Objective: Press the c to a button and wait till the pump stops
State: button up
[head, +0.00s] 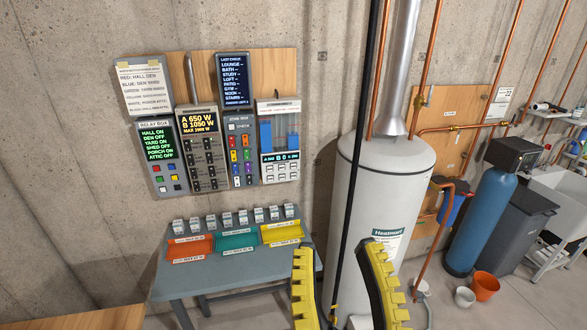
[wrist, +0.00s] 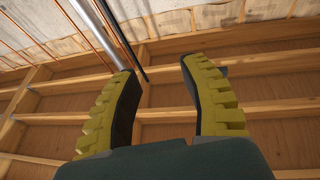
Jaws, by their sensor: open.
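The white pump panel (head: 279,132) hangs at the right end of the wall board in the head view. It has a window with blue columns, the left one taller than the right. Below is a dark display strip (head: 280,157) with small lit figures and a grid of pale buttons (head: 281,173). The button labels are too small to read, so I cannot tell which is C to A. My gripper (head: 338,247) is open and empty, below and right of the panel, well apart from it. In the wrist view my gripper (wrist: 160,67) points at ceiling joists; the panel is not visible there.
Left of the pump panel are a coloured-switch panel (head: 241,152), a wattage meter (head: 201,147) and a relay box (head: 160,158). A grey table (head: 225,279) with coloured trays stands below. A white water heater (head: 385,170) and a black vertical pole (head: 355,150) are to the right.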

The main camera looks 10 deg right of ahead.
grip_shut()
dwell(1.2)
